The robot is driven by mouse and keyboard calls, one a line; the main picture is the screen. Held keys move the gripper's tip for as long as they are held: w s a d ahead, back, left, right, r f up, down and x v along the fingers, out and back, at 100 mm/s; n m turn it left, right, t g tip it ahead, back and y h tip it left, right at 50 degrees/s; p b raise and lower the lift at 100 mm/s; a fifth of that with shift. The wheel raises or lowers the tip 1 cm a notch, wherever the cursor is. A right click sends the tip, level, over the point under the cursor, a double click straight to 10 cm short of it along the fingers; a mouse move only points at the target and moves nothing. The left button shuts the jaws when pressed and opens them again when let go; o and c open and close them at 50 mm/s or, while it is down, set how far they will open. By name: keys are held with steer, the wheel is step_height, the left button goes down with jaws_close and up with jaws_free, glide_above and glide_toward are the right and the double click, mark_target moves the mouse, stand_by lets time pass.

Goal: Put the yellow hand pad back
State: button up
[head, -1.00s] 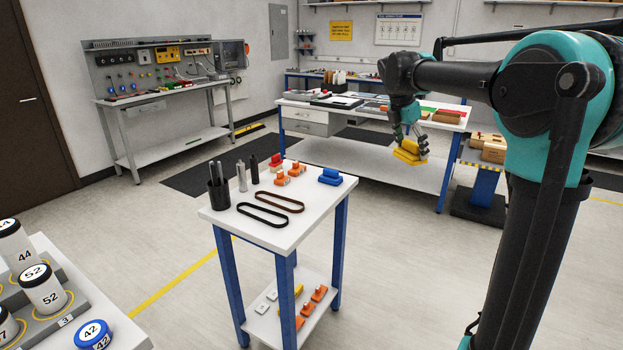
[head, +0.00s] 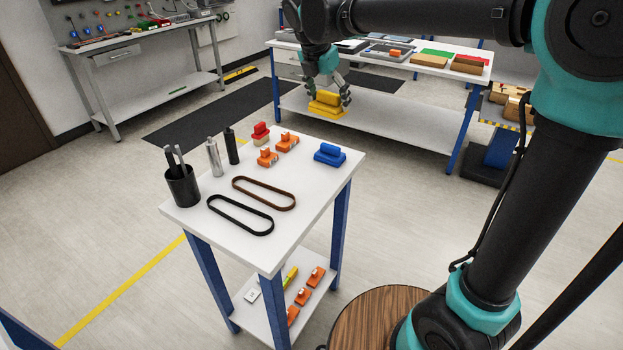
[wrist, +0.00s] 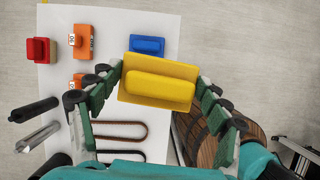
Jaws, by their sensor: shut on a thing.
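The yellow hand pad (head: 326,103) is a flat block with a rounded grip on top. My gripper (head: 329,92) is shut on it and holds it in the air, beyond the far right corner of the small white table (head: 205,223) in the head view. In the wrist view the yellow pad (wrist: 160,84) sits between the two fingers of my gripper (wrist: 160,90), grip side toward the camera. A blue hand pad (head: 330,153) of similar shape stands on the table near its right edge. It also shows just past the yellow pad in the wrist view (wrist: 147,45).
On the small table stand orange blocks (head: 287,142), a red-and-cream piece (head: 260,132), two cylinders, a black cup (head: 182,187) and two belts (head: 240,215). A lower shelf holds more orange pieces. A wooden round top (head: 370,310) is at the front right. The table's right front is clear.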

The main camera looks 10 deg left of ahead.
steer(key=s+a+f+n, duration=0.1)
steer(key=s+a, duration=0.3)
steer(key=shift+y, duration=0.3)
step_height(320, 180, down, 15)
steer(key=shift+r, duration=0.1)
steer(key=shift+d+f, duration=0.1)
steer(key=shift+f, duration=2.25)
steer(key=shift+f, duration=0.15)
steer(key=o, duration=1.1)
